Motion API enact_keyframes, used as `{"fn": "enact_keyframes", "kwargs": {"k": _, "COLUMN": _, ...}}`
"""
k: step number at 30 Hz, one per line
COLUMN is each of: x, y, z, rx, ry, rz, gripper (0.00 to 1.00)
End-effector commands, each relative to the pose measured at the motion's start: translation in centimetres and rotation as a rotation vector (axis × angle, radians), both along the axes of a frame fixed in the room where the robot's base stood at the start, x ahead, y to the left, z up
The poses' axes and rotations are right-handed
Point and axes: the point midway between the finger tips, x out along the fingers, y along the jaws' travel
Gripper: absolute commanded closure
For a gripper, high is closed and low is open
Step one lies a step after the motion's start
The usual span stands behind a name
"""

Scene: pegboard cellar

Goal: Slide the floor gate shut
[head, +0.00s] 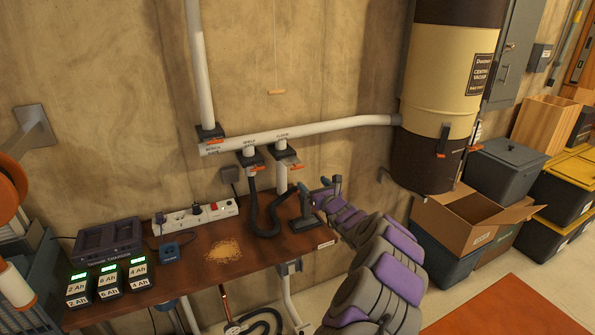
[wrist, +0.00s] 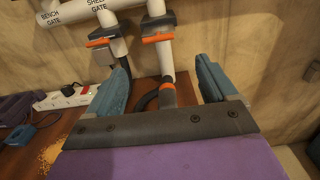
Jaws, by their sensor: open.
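The floor gate (head: 284,154) is a dark slide valve with an orange handle, on a white drop pipe under the wall's main pipe. It also shows in the wrist view (wrist: 158,22), its orange handle (wrist: 157,38) facing me. How far its slide stands out I cannot tell. My gripper (head: 321,193) is open and empty, below and right of the gate in the head view. In the wrist view, my gripper's teal fingers (wrist: 163,78) stand either side of the drop pipe in the picture, with the handle above, apart from them.
The shelf gate (head: 250,158) with its own orange handle is close on the left; the bench gate (head: 210,133) is farther left. A black hose (head: 264,222) hangs over the workbench (head: 190,265). A power strip (head: 196,216) and chargers (head: 108,240) lie left. A vacuum canister (head: 440,90) stands right.

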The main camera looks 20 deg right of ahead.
Motion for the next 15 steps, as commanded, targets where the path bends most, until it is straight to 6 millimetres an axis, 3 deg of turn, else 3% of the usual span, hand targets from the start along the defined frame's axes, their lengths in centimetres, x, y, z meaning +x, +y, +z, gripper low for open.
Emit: {"fn": "enact_keyframes", "kwargs": {"k": 15, "x": 7.0, "y": 0.4, "z": -0.2, "rx": -0.003, "ry": 0.001, "rz": 0.003, "gripper": 0.15}}
